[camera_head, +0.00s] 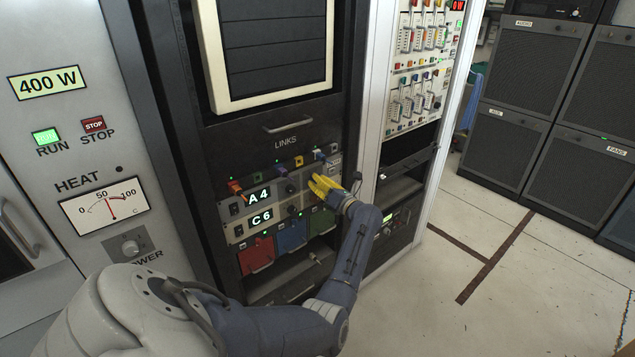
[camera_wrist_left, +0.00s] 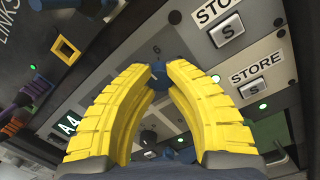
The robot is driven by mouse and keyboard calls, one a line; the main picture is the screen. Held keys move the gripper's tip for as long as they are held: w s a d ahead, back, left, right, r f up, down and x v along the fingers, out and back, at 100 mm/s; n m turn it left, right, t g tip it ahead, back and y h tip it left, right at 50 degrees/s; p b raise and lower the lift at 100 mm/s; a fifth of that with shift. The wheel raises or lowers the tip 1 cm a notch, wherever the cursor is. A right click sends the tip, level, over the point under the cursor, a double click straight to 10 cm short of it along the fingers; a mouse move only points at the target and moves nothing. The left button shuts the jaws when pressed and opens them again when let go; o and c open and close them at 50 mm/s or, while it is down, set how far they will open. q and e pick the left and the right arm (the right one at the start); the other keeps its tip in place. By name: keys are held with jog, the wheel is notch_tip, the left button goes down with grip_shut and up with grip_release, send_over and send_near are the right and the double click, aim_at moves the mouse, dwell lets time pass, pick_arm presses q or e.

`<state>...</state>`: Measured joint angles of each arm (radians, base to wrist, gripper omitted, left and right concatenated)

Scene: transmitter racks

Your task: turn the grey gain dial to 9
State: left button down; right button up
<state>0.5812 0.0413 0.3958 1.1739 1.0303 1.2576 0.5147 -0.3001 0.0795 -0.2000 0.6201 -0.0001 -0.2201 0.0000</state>
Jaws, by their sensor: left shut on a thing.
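My left gripper (camera_head: 316,186) reaches the right part of the dark rack's control panel, in front of the row with the A4 display (camera_head: 258,196). In the left wrist view its yellow fingertips (camera_wrist_left: 160,72) are closed on a small blue-grey dial (camera_wrist_left: 159,78). A small 6 is printed on the panel just beyond that dial. The dial's pointer and most of its scale are hidden by the fingers, so its setting cannot be read. I cannot read a gain label. My right gripper is not in view.
Two STORE buttons (camera_wrist_left: 227,31) lie right of the fingers. Other small knobs (camera_head: 292,188) and coloured link plugs (camera_head: 235,187) are close by. Red, blue and green drawers (camera_head: 257,254) sit below the panel. Open floor (camera_head: 540,260) lies to the right.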

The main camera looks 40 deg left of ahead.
pick_arm(q)
jog(key=shift+r+m+t+h, duration=0.1)
jog(key=shift+m+t+h, duration=0.3)
jog(key=shift+m, duration=4.65)
jog(key=shift+r+m+t+h, duration=0.15)
jog(key=shift+m+t, duration=0.35)
jog(key=shift+m, duration=4.55)
jog(key=shift+f, duration=0.15)
jog(key=c, duration=1.1)
grip_release()
jog(key=shift+f, duration=0.1)
